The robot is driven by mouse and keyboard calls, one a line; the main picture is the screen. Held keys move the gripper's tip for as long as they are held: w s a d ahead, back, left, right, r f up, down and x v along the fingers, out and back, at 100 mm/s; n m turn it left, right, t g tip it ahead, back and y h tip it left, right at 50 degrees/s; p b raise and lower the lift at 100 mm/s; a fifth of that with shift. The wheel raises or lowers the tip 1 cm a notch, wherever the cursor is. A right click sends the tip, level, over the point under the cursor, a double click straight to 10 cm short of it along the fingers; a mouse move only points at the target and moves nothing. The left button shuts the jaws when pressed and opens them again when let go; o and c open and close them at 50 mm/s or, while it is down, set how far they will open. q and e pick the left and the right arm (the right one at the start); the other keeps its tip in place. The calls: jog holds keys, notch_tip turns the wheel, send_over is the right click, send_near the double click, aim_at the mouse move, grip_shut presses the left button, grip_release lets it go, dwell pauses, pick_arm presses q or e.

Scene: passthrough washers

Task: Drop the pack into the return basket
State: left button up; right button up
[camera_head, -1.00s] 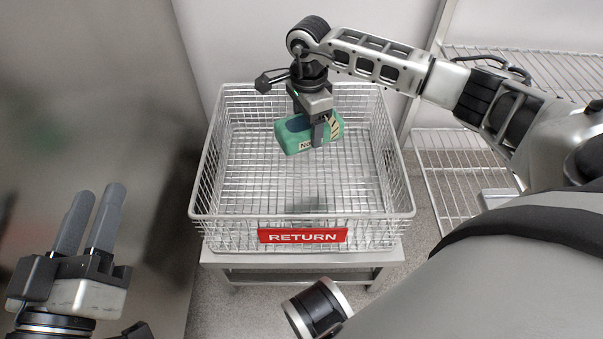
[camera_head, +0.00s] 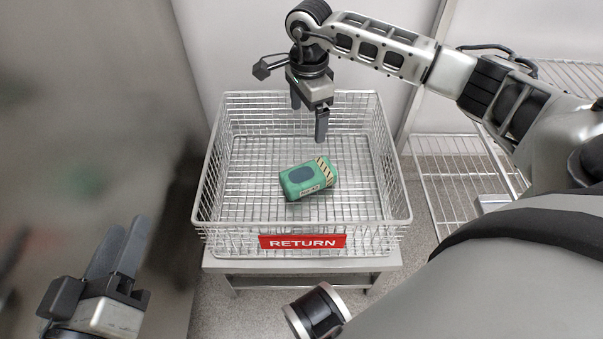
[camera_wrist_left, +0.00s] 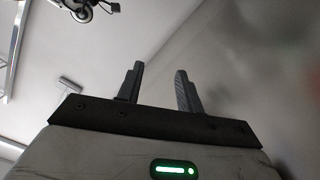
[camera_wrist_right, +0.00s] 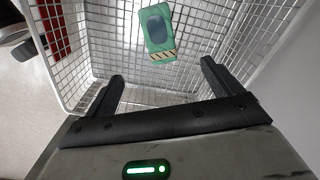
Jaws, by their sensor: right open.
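The green pack (camera_head: 308,179), with a dark oval and a striped end, lies on the floor of the wire return basket (camera_head: 203,190). The basket has a red RETURN sign (camera_head: 303,241) on its front. My right gripper (camera_head: 309,118) is open and empty above the back part of the basket, apart from the pack. In the right wrist view the pack (camera_wrist_right: 157,33) lies beyond the open fingers (camera_wrist_right: 162,84). My left gripper (camera_head: 124,238) is at the lower left, away from the basket; in the left wrist view its fingers (camera_wrist_left: 159,82) stand apart with nothing between them.
The basket stands on a low metal stand (camera_head: 300,265). A wire shelf rack (camera_head: 455,180) is at the right. A grey metal wall panel (camera_head: 90,110) is close on the left, near my left gripper.

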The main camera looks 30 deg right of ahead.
pick_arm(q)
jog(key=shift+a+f+m+g+y+p, duration=0.45)
jog(key=shift+f+m+y+p, duration=0.15)
jog(key=shift+p, duration=0.85)
pick_arm(e)
notch_tip(320, 180, up, 11)
pick_arm(q)
jog(key=shift+r, duration=0.1)
pick_arm(e)
jog(key=shift+f, duration=0.1)
